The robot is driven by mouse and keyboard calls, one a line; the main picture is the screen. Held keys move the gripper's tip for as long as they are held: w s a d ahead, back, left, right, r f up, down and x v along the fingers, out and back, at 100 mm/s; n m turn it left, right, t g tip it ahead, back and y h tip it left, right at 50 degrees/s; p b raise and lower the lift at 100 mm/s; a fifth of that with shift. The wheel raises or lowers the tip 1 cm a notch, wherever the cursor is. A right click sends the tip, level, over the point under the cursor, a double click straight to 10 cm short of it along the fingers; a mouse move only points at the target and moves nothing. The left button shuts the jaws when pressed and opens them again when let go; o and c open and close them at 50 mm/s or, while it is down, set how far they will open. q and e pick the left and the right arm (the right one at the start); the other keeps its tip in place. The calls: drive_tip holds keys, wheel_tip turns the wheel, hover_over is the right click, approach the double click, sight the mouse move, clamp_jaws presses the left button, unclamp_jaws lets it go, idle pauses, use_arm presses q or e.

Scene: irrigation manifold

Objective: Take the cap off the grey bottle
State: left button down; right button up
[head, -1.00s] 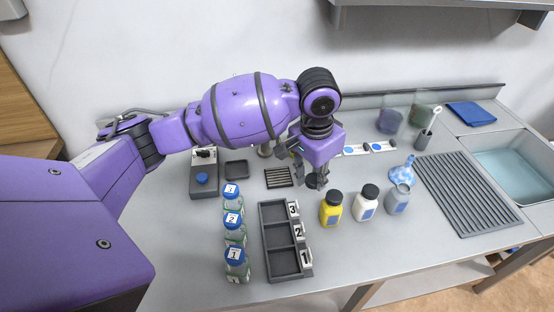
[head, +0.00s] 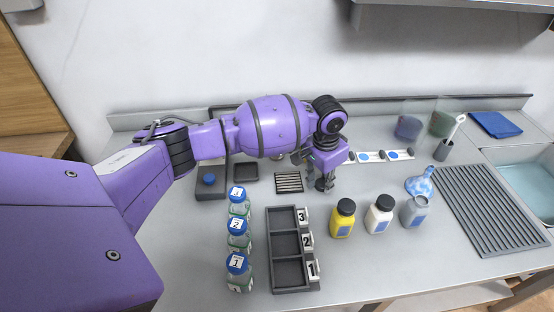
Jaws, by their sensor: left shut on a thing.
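The grey bottle (head: 414,213) stands upright on the counter, at the right end of a row of bottles. It has a blue label, and its top shows no black cap like those on its neighbours. My left gripper (head: 322,174) is away to the left of the grey bottle, behind and left of the yellow bottle. It points down and is shut on a small dark thing, which looks like a black cap (head: 325,184). The fingers partly hide it. My right gripper is not in view.
Capped yellow (head: 343,221) and white (head: 379,217) bottles stand left of the grey one. A blue-patterned flask (head: 420,184) is close behind it. A numbered rack (head: 287,288) and several blue-capped bottles stand left. A ribbed drainer (head: 492,211) and sink lie right.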

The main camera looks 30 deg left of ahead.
sight(319, 186)
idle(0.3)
use_arm(q)
drive_tip(key=c, duration=1.5)
unclamp_jaws()
drive_tip(key=shift+o, duration=0.2)
wheel_tip(319, 186, up, 12)
drive_tip(key=s+p, duration=0.1)
drive_tip(key=shift+s+a, duration=0.15)
drive_tip(key=shift+a, duration=0.15)
